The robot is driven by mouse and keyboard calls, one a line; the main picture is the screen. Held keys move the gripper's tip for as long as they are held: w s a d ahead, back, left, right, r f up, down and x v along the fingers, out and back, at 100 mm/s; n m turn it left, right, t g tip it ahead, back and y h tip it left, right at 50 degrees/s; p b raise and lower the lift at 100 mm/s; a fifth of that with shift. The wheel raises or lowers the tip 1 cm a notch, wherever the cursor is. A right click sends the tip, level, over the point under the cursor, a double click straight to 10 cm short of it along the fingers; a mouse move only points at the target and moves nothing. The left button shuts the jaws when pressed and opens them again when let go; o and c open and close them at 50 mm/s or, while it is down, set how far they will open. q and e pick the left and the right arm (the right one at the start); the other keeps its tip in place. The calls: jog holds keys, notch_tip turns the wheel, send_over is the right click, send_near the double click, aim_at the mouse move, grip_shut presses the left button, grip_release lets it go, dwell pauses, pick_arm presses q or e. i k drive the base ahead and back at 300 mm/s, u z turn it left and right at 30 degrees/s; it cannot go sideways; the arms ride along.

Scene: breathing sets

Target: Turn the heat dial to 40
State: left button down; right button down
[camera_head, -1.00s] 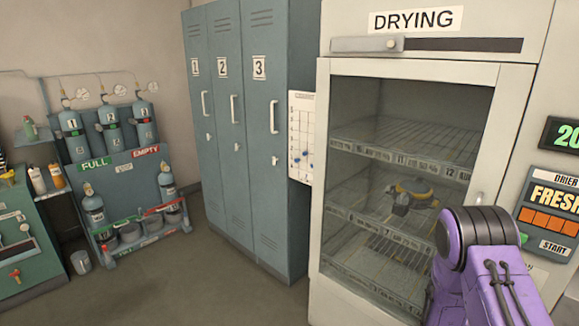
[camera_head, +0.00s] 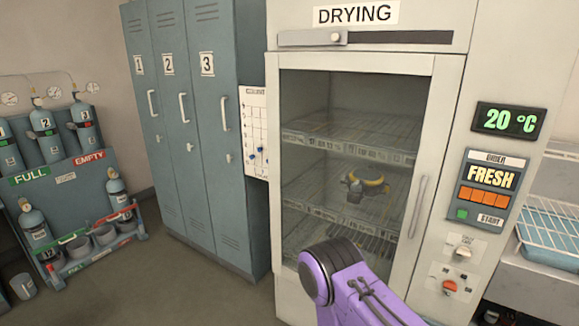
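The drying cabinet (camera_head: 452,90) has a temperature display (camera_head: 508,120) that reads 20 °C. Below it is a drier panel (camera_head: 489,190) reading FRESH, with orange blocks and a green START button. Lower on the same column are two small dials: an upper one with a pale knob (camera_head: 461,251) and a lower one with an orange-red knob (camera_head: 449,286). Their lettering is too small to read, so I cannot tell which is the heat dial or its setting. My purple arm rises from the bottom, left of the dials. Neither gripper shows.
The cabinet's glass door (camera_head: 350,150) is shut, with a long handle (camera_head: 418,206); a yellow and grey item (camera_head: 366,182) lies on a rack inside. Lockers (camera_head: 190,120) and a cylinder stand (camera_head: 75,190) are left.

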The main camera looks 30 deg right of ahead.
aim_at(450, 285)
jog(key=z, duration=0.9)
jog(key=k, duration=0.65)
jog(key=z, duration=0.3)
jog(key=i, duration=0.65)
jog(key=z, duration=1.15)
jog(key=i, duration=0.45)
jog(key=z, duration=0.25)
